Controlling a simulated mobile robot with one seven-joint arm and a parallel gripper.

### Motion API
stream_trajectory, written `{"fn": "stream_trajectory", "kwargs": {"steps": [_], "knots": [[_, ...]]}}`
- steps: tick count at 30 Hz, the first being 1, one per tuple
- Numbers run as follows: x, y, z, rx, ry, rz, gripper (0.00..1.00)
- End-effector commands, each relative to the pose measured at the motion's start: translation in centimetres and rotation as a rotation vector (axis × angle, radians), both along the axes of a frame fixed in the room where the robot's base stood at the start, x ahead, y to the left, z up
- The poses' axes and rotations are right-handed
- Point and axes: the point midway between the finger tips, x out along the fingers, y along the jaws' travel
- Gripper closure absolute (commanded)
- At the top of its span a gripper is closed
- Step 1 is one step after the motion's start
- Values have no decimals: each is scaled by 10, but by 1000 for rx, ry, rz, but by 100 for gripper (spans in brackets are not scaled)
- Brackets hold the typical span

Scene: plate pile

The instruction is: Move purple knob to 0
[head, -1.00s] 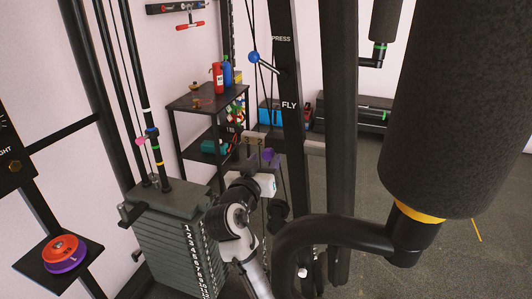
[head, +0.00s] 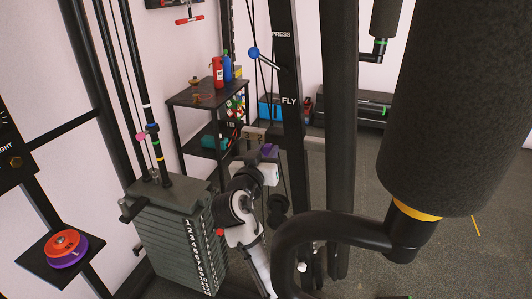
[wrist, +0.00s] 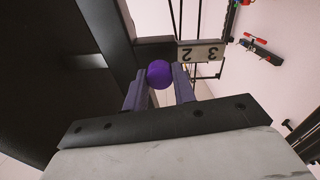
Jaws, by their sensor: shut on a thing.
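The purple knob (wrist: 160,73) is a round ball between the two fingertips of my gripper (wrist: 159,82) in the wrist view. My gripper is shut on it, with one finger on each side. A pale number plate (wrist: 201,53) with a 3 and a 2 stands just beyond and to the right of the knob. No 0 is legible. My wrist and fingers partly hide the knob there.
A numbered weight stack (head: 170,225) stands left of my arm. The black upright (head: 290,110) is close to my gripper's right. A thick padded roller (head: 455,110) and its curved bar (head: 320,222) fill the right front. A shelf (head: 195,98) with bottles stands behind.

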Motion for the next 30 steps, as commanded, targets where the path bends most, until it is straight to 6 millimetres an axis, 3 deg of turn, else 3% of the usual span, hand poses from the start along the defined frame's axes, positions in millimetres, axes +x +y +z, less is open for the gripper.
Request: {"fn": "stream_trajectory", "kwargs": {"steps": [10, 19, 20, 21, 25, 30], "knots": [[23, -7, 0, -1, 1, 0, 100], [26, -9, 1, -2, -2, -1, 100], [25, -9, 1, -2, -2, -1, 73], [26, -9, 1, -2, -2, -1, 67], [25, -9, 1, -1, -1, -1, 51], [25, -8, 0, -1, 0, -1, 51]]}}
